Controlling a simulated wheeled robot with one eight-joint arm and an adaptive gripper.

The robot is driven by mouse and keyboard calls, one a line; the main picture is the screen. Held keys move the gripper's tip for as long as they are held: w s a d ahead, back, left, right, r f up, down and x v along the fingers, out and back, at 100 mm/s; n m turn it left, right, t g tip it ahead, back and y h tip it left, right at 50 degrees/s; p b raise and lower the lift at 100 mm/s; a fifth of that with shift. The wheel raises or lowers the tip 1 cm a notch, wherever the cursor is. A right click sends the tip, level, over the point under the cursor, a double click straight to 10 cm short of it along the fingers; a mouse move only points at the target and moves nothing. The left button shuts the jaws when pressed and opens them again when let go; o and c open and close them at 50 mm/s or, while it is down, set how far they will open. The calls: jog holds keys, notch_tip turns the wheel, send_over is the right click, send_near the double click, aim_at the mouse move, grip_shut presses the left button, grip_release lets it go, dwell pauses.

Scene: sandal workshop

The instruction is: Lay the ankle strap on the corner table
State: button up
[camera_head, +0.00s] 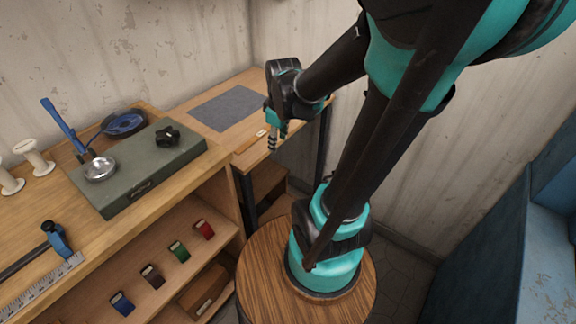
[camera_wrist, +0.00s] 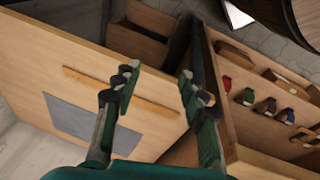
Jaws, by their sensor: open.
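The ankle strap (camera_wrist: 90,81), a thin orange-tan strip, lies flat on the corner table (camera_wrist: 40,55) near its front edge in the wrist view. My left finger covers part of it. The strap also shows as a short strip (camera_head: 246,145) beside my gripper in the head view. The corner table (camera_head: 224,92) stands in the corner of the room. My gripper (camera_wrist: 158,84) is open, its fingers apart with nothing between them. In the head view my gripper (camera_head: 272,142) points down by the table's front edge.
A grey mat (camera_head: 226,107) lies farther back on the corner table. The workbench at left carries a green-grey slab (camera_head: 150,165), a metal bowl (camera_head: 100,169), white spools and a blue clamp. Its shelf below (camera_head: 208,246) holds small coloured pieces. A blue cabinet (camera_head: 500,240) stands at right.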

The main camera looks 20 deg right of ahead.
jog(key=s+f+m+t, duration=0.1)
jog(key=s+f+m, duration=0.4)
jog(key=s+m, duration=0.2)
jog(key=shift+s+d+m, duration=0.4)
jog(key=shift+d+m, duration=0.05)
jog(key=shift+m, duration=0.55)
